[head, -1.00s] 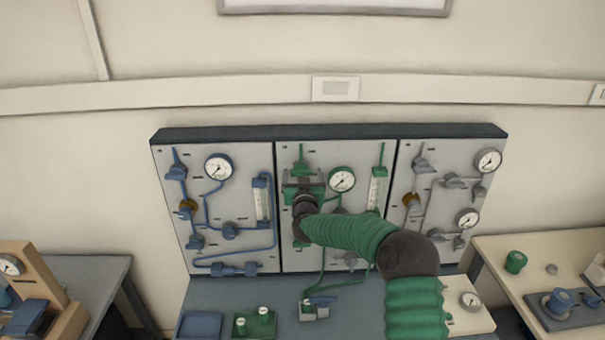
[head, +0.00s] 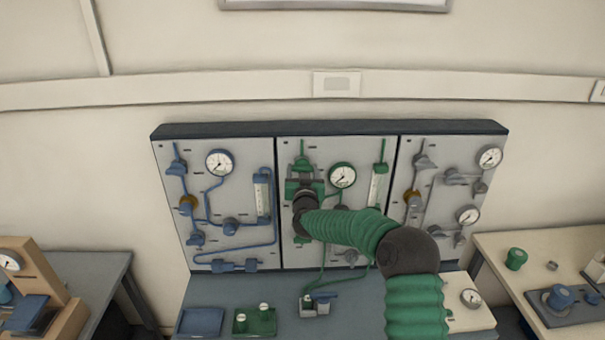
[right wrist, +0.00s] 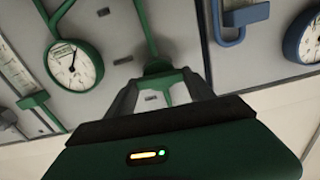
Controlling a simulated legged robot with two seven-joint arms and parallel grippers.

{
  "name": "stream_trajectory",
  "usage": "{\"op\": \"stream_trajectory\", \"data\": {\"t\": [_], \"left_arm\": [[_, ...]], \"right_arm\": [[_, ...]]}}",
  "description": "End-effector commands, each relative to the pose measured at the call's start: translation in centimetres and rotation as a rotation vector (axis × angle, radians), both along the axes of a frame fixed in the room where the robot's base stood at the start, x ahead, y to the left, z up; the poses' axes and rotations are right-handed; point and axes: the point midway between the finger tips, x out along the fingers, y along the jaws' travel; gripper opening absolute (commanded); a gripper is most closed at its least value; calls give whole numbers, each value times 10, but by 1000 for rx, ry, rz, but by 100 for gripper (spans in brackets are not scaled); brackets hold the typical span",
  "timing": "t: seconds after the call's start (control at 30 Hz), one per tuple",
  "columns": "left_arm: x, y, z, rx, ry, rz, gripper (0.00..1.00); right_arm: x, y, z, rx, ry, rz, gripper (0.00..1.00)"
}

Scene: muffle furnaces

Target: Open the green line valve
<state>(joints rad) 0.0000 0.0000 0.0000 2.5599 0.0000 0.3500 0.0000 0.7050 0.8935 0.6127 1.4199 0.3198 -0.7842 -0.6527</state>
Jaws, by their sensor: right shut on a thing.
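The green line panel (head: 340,143) is the middle one of three upright panels. It carries green pipes, a round gauge (head: 342,175) and a flow tube (head: 378,184). My right gripper (head: 303,178) is at the upper left of this panel, and my arm hides much of the panel's lower part. In the right wrist view, the gripper's two fingers (right wrist: 160,90) are closed around a green valve part (right wrist: 157,68) on a green pipe. The gauge (right wrist: 75,65) is left of them there. The valve's handle angle is hard to tell. My left gripper is not in view.
A blue-piped panel (head: 235,250) is on the left and a grey-piped panel (head: 440,150) on the right. Below, the bench holds a blue tray (head: 186,331) and a green tray (head: 240,328). Side tables (head: 95,270) stand on both sides.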

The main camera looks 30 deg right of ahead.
Motion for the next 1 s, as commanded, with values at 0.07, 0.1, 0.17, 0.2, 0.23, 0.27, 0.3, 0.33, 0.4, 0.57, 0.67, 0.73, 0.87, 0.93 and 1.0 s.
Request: {"op": "stream_trajectory", "data": {"t": [0.07, 0.1, 0.17, 0.2, 0.23, 0.27, 0.3, 0.33, 0.4, 0.57, 0.67, 0.73, 0.87, 0.93, 1.0], "left_arm": [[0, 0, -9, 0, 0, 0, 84], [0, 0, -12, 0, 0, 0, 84], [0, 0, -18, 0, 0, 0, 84], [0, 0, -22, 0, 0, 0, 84], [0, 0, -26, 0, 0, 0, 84], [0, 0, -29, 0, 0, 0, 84], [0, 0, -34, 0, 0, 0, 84], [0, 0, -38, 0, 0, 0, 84], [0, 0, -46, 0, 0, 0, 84], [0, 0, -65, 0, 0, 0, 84], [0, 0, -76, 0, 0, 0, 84], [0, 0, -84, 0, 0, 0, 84], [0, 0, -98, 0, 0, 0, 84], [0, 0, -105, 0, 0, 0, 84], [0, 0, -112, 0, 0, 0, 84]], "right_arm": [[0, -1, -3, 30, -19, -2, 21], [-1, -1, -4, 49, -32, -2, 21], [-1, -1, -4, 83, -54, -2, 21], [-1, -1, -4, 109, -70, -2, 21], [-1, -1, -5, 130, -81, -1, 21], [-1, -1, -5, 151, -94, -1, 21], [-1, -1, -5, 180, -113, -1, 21], [-1, -1, -5, 204, -127, -1, 21], [-1, -1, -6, 262, -161, -1, 21], [-1, -3, -6, 391, -240, -3, 21], [-1, -2, -6, 475, -289, -2, 21], [-2, -2, -6, 531, -323, -1, 21], [-2, -3, -7, 638, -387, -2, 21], [-2, -3, -7, 694, -420, -1, 21], [-2, -3, -7, 752, -455, -2, 21]]}}
